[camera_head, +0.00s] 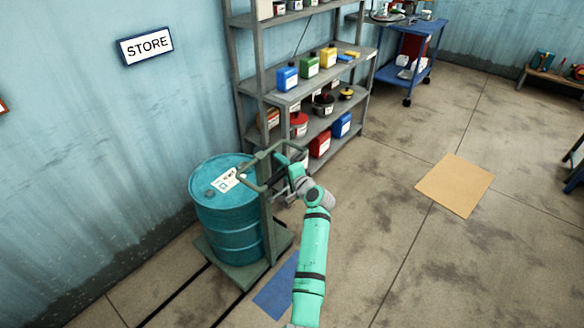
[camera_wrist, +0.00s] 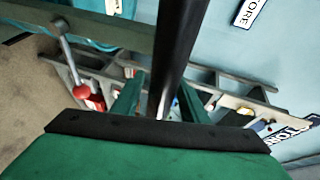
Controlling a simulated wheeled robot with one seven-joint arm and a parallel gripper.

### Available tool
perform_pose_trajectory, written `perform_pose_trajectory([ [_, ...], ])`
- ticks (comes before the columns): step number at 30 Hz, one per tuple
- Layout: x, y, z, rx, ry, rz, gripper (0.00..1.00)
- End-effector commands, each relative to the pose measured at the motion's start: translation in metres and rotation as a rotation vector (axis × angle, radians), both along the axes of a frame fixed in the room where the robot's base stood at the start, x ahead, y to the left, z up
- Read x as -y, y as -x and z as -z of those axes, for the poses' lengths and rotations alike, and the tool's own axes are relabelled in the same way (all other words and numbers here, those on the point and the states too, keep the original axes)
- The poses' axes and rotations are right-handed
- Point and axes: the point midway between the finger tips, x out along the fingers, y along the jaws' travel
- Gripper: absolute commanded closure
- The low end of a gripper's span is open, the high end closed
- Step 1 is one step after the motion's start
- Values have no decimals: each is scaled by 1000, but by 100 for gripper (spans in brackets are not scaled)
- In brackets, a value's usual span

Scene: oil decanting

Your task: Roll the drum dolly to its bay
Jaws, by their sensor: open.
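The drum dolly (camera_head: 240,278) stands beside the wall at the left in the head view, with a teal drum (camera_head: 228,222) upright on its platform. Its grey-green handle frame (camera_head: 262,154) rises on the right side of the drum. My gripper (camera_head: 285,165) is at this handle, its fingertips partly hidden. In the wrist view, my gripper's green fingers (camera_wrist: 155,100) are apart, and a dark bar (camera_wrist: 178,45) runs between them; I cannot tell whether they touch it. A metal lever with a red ball knob (camera_wrist: 80,91) shows at the left there.
A grey shelf rack (camera_head: 258,95) with cans and bottles stands behind the dolly. A STORE sign (camera_head: 145,46) is on the wall. A blue floor patch (camera_head: 275,289) lies near the dolly, a tan patch (camera_head: 455,185) on open floor to the right. A blue cart (camera_head: 405,62) stands behind.

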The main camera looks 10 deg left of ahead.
Motion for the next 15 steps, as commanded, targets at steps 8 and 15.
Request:
perform_pose_trajectory([
  [8,20,20,-5,2,0,5,60],
  [15,45,55,-13,-1,0,3,60],
])
